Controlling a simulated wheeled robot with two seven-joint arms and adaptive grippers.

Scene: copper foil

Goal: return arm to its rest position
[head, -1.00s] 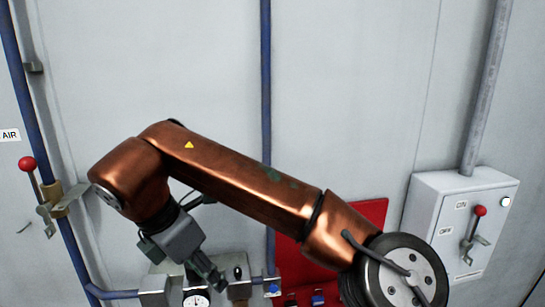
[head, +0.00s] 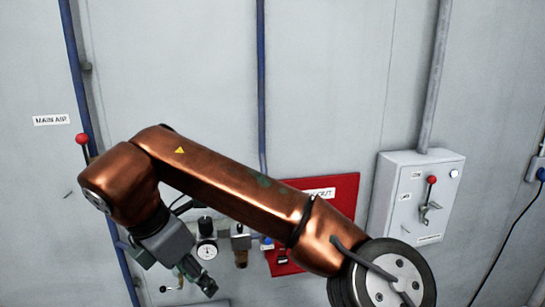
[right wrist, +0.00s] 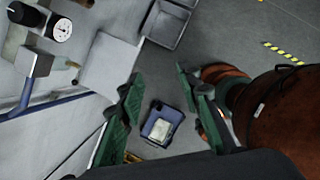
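My right arm, copper coloured, crosses the middle of the head view with its elbow at the left. My right gripper (head: 200,282) hangs at the lower middle, in front of the wall and below the gauge. In the right wrist view its two green fingers (right wrist: 158,88) stand apart with nothing held between them. My left gripper is not in view.
On the wall are a pressure gauge (head: 207,250), a red board (head: 340,190), a grey switch box (head: 400,195) and a red-knobbed lever (head: 83,140). The right wrist view shows a blue case (right wrist: 163,125) and a grey bin (right wrist: 170,22) below.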

